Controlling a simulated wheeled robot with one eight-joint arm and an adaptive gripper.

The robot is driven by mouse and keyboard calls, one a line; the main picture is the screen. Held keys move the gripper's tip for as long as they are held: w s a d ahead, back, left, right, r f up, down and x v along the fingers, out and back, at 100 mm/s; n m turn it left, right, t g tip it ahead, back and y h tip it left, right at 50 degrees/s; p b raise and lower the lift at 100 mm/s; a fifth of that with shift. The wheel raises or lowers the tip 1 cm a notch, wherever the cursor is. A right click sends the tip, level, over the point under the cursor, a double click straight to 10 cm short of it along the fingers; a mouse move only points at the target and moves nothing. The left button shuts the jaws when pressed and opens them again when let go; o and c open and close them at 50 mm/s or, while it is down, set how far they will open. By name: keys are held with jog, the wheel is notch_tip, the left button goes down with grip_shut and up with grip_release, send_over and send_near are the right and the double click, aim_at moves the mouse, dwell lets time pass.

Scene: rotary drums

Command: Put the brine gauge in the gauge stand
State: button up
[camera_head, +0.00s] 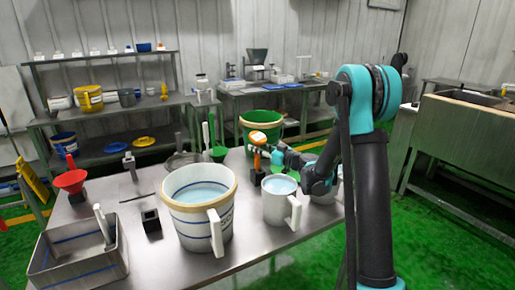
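A small orange item with a rounded top (258,138), which looks like the brine gauge, is upright at the end of my arm, in front of the green pail. My gripper (262,153) is at this item and appears to touch it. The fingers are too small and overlapped to tell if they are closed on it. A small dark block with a square opening (151,216), possibly the gauge stand, stands on the table left of the large white bucket. Its opening looks empty. Another dark block holding a grey upright piece (129,163) stands farther back.
A large white bucket of liquid (200,214) and a white mug (278,205) stand at the table's front. A green pail (287,128) and a green scoop (218,153) are farther back.

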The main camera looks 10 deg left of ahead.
jog(key=shift+o, duration=0.6)
jog(key=shift+r, duration=0.15)
jog(key=v, duration=1.2)
jog(key=shift+s, duration=0.1)
